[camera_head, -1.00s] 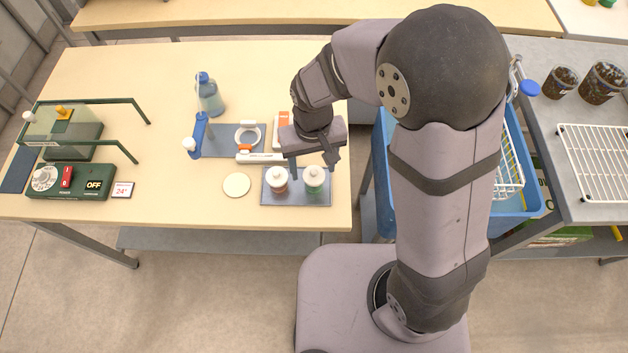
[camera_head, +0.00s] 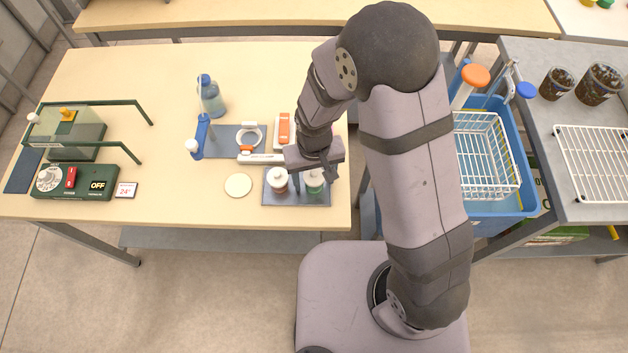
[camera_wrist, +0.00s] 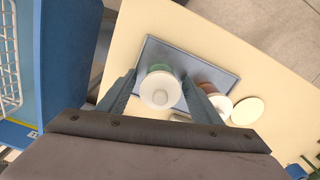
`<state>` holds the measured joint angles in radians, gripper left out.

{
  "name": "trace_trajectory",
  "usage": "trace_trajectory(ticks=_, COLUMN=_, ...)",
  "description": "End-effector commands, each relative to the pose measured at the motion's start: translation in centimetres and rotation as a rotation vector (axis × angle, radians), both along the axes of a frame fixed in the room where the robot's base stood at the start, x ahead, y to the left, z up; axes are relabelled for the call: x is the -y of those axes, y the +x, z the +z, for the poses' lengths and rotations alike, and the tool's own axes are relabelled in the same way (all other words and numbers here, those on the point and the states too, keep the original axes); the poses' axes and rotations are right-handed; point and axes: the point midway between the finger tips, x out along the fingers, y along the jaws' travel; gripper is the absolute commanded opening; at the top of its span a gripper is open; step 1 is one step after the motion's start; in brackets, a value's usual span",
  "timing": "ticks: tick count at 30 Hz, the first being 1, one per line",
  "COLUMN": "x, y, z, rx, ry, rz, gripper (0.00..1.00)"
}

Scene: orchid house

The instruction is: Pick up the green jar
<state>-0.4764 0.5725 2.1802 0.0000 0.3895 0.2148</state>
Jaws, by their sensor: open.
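The green jar (camera_head: 314,184) has a pale knobbed lid and stands upright on a grey-blue tray (camera_head: 297,198) near the table's front edge. A brown jar (camera_head: 277,182) with a similar lid stands to its left on the same tray. My gripper (camera_head: 315,176) is above the tray and partly covers the jars' far side. In the wrist view the green jar (camera_wrist: 160,88) sits between the two fingers of my open gripper (camera_wrist: 163,88). The brown jar (camera_wrist: 219,104) is just outside the finger on the right. I cannot tell whether the fingers touch either jar.
A round cream disc (camera_head: 238,186) lies left of the tray. A blue bottle (camera_head: 211,97) stands farther back. A blue bin (camera_head: 490,214) with a white rack is right of the table.

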Motion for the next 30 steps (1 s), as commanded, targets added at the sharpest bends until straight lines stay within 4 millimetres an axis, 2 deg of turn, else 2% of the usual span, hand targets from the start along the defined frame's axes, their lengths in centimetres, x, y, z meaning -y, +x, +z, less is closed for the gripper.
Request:
trace_trajectory(ticks=6, x=0.0, y=0.0, z=0.0, rx=0.001, ry=0.000, rz=0.000, gripper=0.59)
trace_trajectory(ticks=11, x=0.0, y=0.0, z=0.0, rx=0.001, ry=0.000, rz=0.000, gripper=0.21)
trace_trajectory(ticks=12, x=0.0, y=0.0, z=0.0, rx=0.001, ry=0.000, rz=0.000, gripper=0.16)
trace_trajectory(ticks=23, x=0.0, y=0.1, z=0.2, rx=0.002, ry=0.001, rz=0.000, gripper=0.16)
trace_trajectory(ticks=30, x=-0.1, y=0.1, z=1.5, rx=0.005, ry=0.002, rz=0.000, gripper=0.16)
